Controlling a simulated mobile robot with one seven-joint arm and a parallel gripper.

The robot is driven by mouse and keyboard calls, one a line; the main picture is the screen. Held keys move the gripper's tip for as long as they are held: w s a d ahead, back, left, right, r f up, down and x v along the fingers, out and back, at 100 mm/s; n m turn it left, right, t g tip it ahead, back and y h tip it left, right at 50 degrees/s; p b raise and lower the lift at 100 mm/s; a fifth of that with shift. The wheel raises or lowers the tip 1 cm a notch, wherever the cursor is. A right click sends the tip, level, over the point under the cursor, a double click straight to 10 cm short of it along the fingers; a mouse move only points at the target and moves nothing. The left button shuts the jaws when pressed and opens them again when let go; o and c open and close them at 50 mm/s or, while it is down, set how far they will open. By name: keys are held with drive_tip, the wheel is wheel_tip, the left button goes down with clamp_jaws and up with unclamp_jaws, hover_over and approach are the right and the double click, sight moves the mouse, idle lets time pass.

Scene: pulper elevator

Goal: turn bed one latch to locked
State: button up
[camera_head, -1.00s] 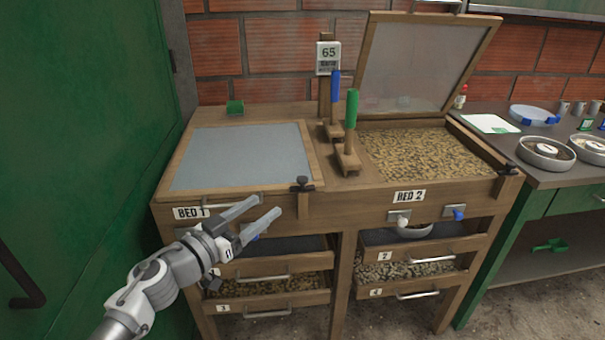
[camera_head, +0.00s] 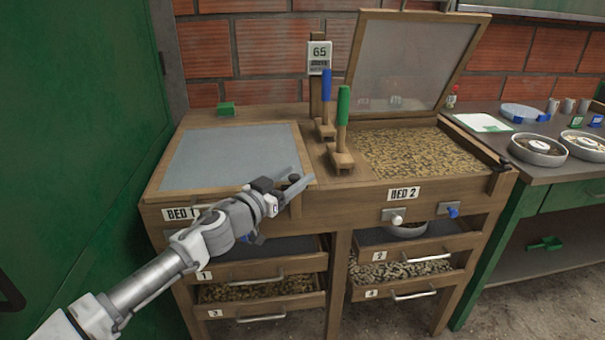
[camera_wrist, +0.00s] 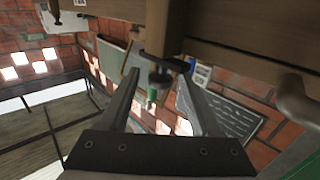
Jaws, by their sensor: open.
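The bed one latch (camera_head: 294,178) is a small dark knob at the front right corner of the bed one lid, partly hidden by my gripper. Bed one's wood-framed lid (camera_head: 235,155) is down. The BED 1 label (camera_head: 180,213) is partly covered by my arm. My gripper (camera_head: 303,178) is open, its fingers at the latch. In the wrist view, my open gripper (camera_wrist: 160,75) has a dark latch part (camera_wrist: 160,77) between its fingers. Contact cannot be told, nor can the latch's turned position.
Two upright levers, blue-handled (camera_head: 326,90) and green-handled (camera_head: 343,105), stand just right of the latch. Bed two's lid (camera_head: 412,65) is raised over its beans. Drawers (camera_head: 265,275) sit below. A green door (camera_head: 75,130) is at the left.

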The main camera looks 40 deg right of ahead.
drive_tip(key=shift+x, duration=1.7)
clamp_jaws()
